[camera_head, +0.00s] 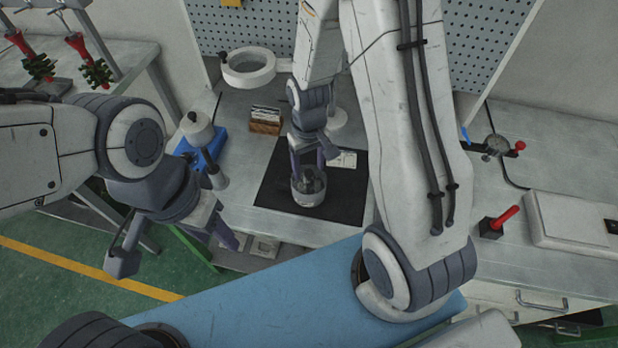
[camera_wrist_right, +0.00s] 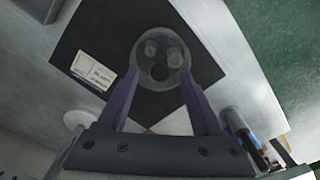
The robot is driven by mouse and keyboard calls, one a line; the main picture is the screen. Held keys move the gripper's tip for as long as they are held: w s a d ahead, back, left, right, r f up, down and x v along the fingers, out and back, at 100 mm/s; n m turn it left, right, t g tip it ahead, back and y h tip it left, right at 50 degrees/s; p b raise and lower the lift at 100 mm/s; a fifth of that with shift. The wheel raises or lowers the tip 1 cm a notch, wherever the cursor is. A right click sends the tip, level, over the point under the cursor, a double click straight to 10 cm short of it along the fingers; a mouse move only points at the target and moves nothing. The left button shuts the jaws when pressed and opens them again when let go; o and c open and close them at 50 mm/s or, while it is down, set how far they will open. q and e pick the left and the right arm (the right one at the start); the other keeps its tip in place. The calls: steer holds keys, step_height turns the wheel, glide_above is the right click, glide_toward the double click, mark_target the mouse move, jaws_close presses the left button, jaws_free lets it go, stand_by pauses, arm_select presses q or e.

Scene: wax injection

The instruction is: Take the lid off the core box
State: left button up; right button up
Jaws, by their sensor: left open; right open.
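The core box (camera_head: 308,197) is a small round grey container standing upright on a black mat (camera_head: 270,192). In the right wrist view the round top (camera_wrist_right: 160,60) looks glassy, with pale round shapes showing; I cannot tell the lid's edge from the box. My right gripper (camera_head: 308,172) points down over the box. In the right wrist view its open purple fingers (camera_wrist_right: 162,80) reach to either side of the near rim; contact cannot be told. My left gripper (camera_head: 178,250) is open and empty, left of the bench's front edge, away from the box.
A white card (camera_head: 345,159) lies on the mat behind the box. A wooden card holder (camera_head: 265,120), a white ring stand (camera_head: 248,68) and a blue-based device (camera_head: 203,145) stand behind and left. A red-handled tool (camera_head: 498,222) stands right. Bare bench lies left of the mat.

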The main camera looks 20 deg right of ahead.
steer(key=shift+f, duration=0.95)
jaws_close()
